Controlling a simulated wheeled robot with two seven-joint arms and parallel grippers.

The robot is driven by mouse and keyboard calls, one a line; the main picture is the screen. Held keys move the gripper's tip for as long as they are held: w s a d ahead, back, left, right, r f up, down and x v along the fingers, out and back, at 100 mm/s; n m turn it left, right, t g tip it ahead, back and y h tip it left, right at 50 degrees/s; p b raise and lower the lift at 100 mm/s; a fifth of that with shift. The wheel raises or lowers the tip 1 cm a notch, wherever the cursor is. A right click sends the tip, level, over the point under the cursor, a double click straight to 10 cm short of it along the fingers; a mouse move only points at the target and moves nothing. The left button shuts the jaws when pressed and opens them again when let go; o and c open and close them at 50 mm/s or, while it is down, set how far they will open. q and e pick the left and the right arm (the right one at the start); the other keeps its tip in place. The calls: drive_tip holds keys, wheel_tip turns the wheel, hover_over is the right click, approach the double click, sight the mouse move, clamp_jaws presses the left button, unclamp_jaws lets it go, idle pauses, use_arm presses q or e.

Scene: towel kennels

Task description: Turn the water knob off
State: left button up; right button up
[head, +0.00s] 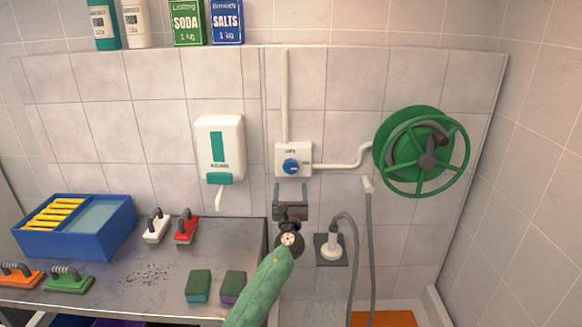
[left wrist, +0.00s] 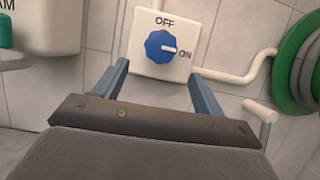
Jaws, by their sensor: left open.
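The blue water knob (head: 291,166) sits on a white wall box (head: 306,154) between the soap dispenser and the hose reel. In the left wrist view the knob (left wrist: 158,47) has a white mark that points right, towards ON; OFF is printed above it. My left gripper (head: 290,190) is open and empty just below the knob. In the left wrist view its two fingers (left wrist: 158,72) are spread apart, one to each side below the knob, and do not appear to touch it. My right gripper is not in view.
A white soap dispenser (head: 220,150) hangs to the left and a green hose reel (head: 421,151) to the right. A white pipe joins box and reel. A shower head (head: 331,247) sits lower right, with faint water spray below. A metal counter (head: 130,260) holds brushes, sponges and a blue tray.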

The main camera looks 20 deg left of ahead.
sight(291, 171)
use_arm(q)
drive_tip(key=w+r, duration=0.1)
drive_tip(key=w+r+p, duration=0.1)
drive_tip(key=shift+w+a+r+p, duration=0.25)
drive_tip(key=shift+w+a+p, duration=0.05)
drive_tip(key=shift+w+a, duration=0.1)
drive_tip(key=w, duration=0.1)
drive_tip(key=w+a+p, duration=0.1)
drive_tip(key=w, duration=0.1)
drive_tip(key=shift+w+r, duration=0.2)
drive_tip(key=shift+w+a+r, duration=0.1)
drive_tip(key=shift+w+r, duration=0.15)
drive_tip(key=shift+r, duration=0.05)
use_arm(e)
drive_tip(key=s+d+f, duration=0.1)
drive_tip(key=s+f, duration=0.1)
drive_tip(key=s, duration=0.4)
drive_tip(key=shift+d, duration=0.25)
use_arm(q)
drive_tip(key=shift+w+f, duration=0.1)
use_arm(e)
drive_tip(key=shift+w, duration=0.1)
use_arm(q)
drive_tip(key=shift+c, duration=1.1)
drive_tip(key=c, duration=0.7)
